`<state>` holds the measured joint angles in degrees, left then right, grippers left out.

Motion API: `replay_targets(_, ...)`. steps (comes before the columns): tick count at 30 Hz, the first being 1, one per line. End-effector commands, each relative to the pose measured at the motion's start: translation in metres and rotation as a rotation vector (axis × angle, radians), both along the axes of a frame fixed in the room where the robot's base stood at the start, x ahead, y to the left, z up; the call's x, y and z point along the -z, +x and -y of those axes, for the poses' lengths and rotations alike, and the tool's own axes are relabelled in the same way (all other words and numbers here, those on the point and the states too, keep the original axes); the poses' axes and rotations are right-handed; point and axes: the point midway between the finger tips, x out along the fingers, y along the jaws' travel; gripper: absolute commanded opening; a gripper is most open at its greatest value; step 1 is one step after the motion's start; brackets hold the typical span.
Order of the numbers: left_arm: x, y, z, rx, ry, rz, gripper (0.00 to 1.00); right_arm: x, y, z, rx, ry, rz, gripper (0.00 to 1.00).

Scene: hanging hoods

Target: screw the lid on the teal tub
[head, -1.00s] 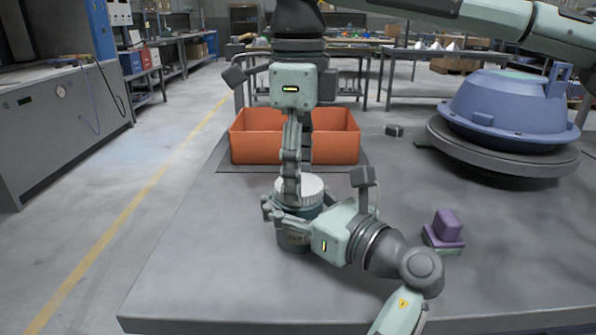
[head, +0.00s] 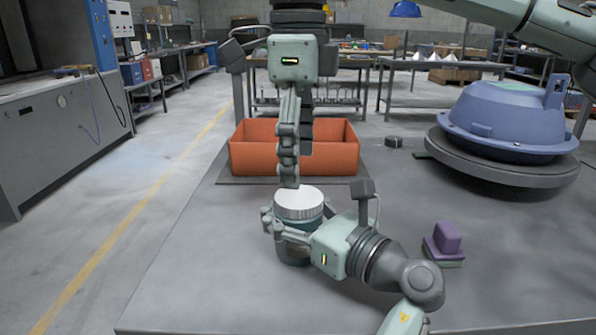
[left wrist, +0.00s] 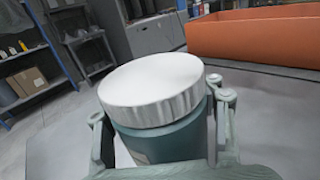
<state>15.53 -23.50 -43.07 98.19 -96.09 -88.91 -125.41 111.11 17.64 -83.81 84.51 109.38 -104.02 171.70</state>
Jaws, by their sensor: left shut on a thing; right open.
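The teal tub (head: 292,249) stands upright on the grey table. It also shows in the left wrist view (left wrist: 165,142). The white ribbed lid (head: 298,203) sits on top of the tub and looks level; it fills the middle of the left wrist view (left wrist: 155,88). How tightly it is seated I cannot tell. My left gripper (head: 275,226), the lower one, is shut around the tub's side below the lid. My right gripper (head: 289,184) points straight down above the lid, open and empty, its fingertips close to the lid's back edge in the picture. Its far finger is hidden.
An orange bin (head: 250,155) stands behind the tub. A blue hood-like casing (head: 505,125) rests on a round grey turntable (head: 500,172) at the right. The table's left front is clear.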

Motion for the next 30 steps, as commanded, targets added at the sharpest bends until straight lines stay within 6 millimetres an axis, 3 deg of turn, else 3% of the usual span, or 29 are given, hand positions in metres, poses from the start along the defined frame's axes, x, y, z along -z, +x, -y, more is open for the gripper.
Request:
replay_targets(10,0.000,0.000,0.000,-0.001,0.000,0.000,0.00,-0.001,0.000,0.000,-0.015,0.000,0.000,0.76)
replay_targets(14,0.000,0.000,-0.001,-0.002,0.000,0.000,0.00,-0.002,0.000,0.000,-0.130,0.000,0.000,0.76)
replay_targets(20,0.000,0.000,-0.001,-0.002,0.000,0.000,0.00,-0.005,0.000,-0.001,-0.558,-0.001,0.000,0.76)
replay_targets(30,0.000,0.000,-0.001,-0.002,0.000,0.000,0.00,-0.011,-0.001,-0.002,-1.442,0.000,0.000,0.76)
